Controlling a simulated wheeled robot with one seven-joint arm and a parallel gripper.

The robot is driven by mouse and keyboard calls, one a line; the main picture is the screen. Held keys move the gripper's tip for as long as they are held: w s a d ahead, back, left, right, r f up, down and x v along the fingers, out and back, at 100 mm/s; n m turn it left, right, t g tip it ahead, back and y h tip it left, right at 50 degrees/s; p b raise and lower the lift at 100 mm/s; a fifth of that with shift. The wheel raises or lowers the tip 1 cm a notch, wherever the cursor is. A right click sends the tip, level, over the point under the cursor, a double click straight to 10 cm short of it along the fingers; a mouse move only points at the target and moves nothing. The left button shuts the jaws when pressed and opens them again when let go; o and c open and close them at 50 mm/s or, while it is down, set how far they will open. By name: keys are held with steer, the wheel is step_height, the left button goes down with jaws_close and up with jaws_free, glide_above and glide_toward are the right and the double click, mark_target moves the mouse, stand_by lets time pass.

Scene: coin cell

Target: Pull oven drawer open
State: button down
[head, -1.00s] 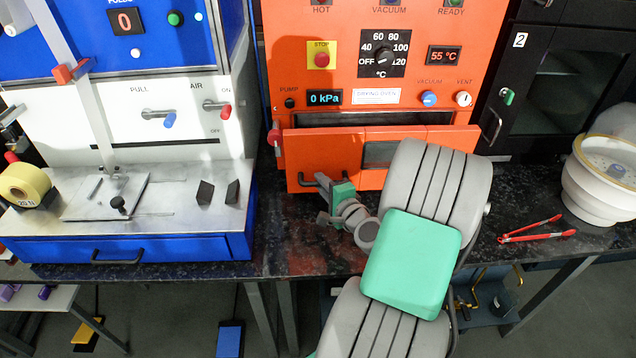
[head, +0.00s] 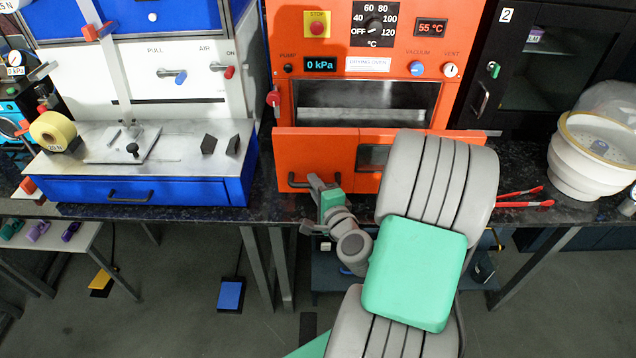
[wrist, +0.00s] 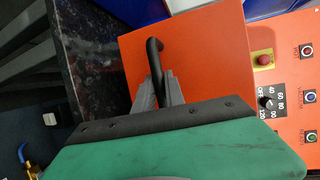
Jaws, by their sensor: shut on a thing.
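The orange drying oven (head: 374,88) stands on the dark bench. Its orange drawer front (head: 317,146) is pulled out toward me, and a dark open gap shows above and behind it. The black drawer handle (head: 293,182) is at the lower left of the front. My gripper (head: 318,184) is at that handle. In the wrist view my gripper (wrist: 159,88) is shut on the black handle (wrist: 154,52), its two grey fingers on either side of the bar. My grey and green arm hides the right part of the drawer front.
A blue-and-white machine with a blue drawer (head: 140,190) stands to the left. Red tongs (head: 520,198) and a white round container (head: 592,160) are on the bench to the right.

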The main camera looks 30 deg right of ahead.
steer(key=shift+f, duration=0.1)
steer(key=c, duration=1.4)
jaws_free()
steer(key=shift+s, duration=0.1)
steer(key=shift+s, duration=0.35)
steer(key=b+v, duration=0.1)
steer(key=v, duration=0.6)
